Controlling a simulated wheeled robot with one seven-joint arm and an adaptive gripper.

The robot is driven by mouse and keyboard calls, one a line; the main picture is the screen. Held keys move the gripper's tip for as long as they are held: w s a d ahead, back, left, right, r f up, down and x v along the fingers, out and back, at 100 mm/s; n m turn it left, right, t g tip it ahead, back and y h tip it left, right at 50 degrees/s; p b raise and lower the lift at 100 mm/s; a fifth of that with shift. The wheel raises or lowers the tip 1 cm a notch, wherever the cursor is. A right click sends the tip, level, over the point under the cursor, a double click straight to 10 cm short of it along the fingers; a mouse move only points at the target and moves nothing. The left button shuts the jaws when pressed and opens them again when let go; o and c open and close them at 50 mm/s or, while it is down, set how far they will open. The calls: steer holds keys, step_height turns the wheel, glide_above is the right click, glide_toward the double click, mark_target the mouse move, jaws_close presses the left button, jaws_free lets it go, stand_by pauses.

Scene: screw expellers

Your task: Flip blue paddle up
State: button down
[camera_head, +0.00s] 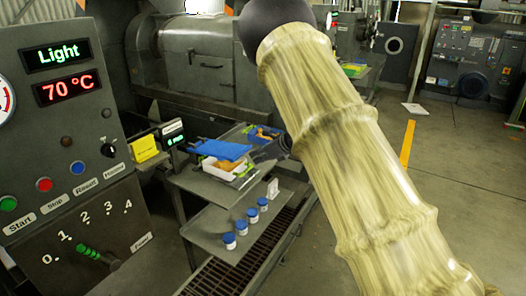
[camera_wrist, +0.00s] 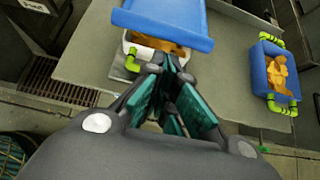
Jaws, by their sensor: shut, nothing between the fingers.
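The blue paddle (camera_wrist: 163,22) is a flat blue piece with a raised rim at the top of the wrist view. It lies over a white tray (camera_wrist: 136,50) holding orange-brown pieces. In the head view the blue paddle (camera_head: 219,148) lies nearly flat on the white tray (camera_head: 226,167) on the metal table. My gripper (camera_wrist: 163,62) is shut and empty, its fingertips just below the paddle's near edge in the wrist picture. I cannot tell whether they touch it.
A blue tray (camera_wrist: 271,79) with green handles and orange-brown pieces lies right of my gripper. Several blue-capped jars (camera_head: 241,227) stand on a lower shelf (camera_head: 209,226). A control panel (camera_head: 55,130) fills the left. Bare table surface (camera_wrist: 231,70) lies between the trays.

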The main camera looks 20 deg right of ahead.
steer(key=shift+p+x, duration=0.8)
steer(key=shift+x, duration=1.55)
steer(key=shift+r, duration=0.1)
